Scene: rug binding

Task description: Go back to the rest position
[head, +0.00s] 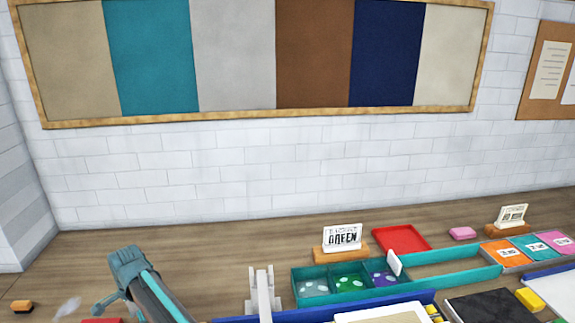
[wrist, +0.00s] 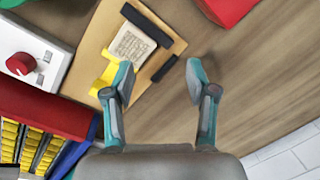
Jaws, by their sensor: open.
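My gripper (wrist: 159,80) shows in the wrist view with its two teal and grey fingers spread well apart. Nothing is between the fingertips. Below them is a bare brown wood surface, with a light wooden board (wrist: 160,72) close by to the upper left. The board carries a paper with small writing, dark bars and a yellow piece. The left fingertip overlaps the board's edge in the picture; whether it touches cannot be told. In the head view a teal and grey jointed shape stands at the lower left; I cannot tell which part of it is the gripper.
The wrist view shows a white box with a red knob (wrist: 20,63) and a red rack with yellow pieces (wrist: 50,112) at left. The back-left table is mostly clear.

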